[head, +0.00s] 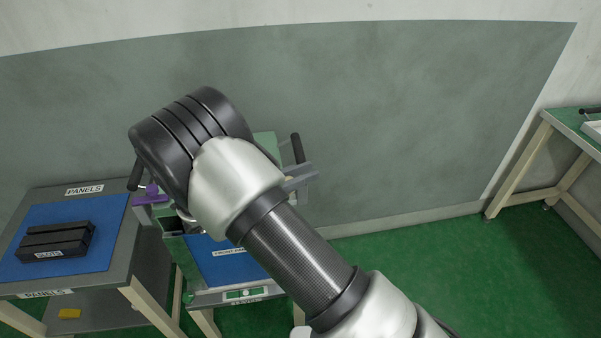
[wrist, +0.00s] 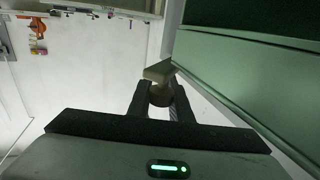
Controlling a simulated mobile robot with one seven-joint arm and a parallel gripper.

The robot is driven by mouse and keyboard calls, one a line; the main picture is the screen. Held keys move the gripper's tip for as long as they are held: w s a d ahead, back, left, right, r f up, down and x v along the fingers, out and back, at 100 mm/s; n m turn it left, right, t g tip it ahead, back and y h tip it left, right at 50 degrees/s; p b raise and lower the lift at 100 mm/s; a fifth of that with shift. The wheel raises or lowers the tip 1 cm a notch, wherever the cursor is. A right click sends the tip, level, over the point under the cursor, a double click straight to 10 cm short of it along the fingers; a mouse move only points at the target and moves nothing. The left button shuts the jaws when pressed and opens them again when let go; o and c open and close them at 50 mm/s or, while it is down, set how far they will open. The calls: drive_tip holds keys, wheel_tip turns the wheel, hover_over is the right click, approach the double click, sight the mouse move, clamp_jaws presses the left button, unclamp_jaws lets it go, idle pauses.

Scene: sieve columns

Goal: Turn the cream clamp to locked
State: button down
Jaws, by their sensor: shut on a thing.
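The cream clamp (wrist: 157,72) shows in the wrist view between the two dark fingers of my gripper (wrist: 160,92). My gripper is shut on it, and the fingers hide part of its sides. In the head view a small cream part (head: 299,182) shows beside my arm at the right side of the green sieve column. My arm covers most of the column there, and my gripper is hidden behind it.
A purple clamp (head: 151,195) is on the column's left side. A black handle (head: 297,148) stands up at its right. A blue-topped table (head: 112,222) with a black block (head: 55,241) is at left. Green floor (head: 430,265) is clear at right.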

drive_tip(key=shift+g, duration=0.5)
drive_tip(key=shift+m, duration=0.3)
drive_tip(key=c, duration=1.6)
unclamp_jaws()
drive_tip(key=shift+a, duration=0.1)
drive_tip(key=v, duration=1.7)
drive_tip(key=shift+s+a+f, duration=0.15)
drive_tip(key=shift+a+f, duration=0.05)
drive_tip(key=shift+f, duration=0.1)
drive_tip(key=shift+c, duration=0.4)
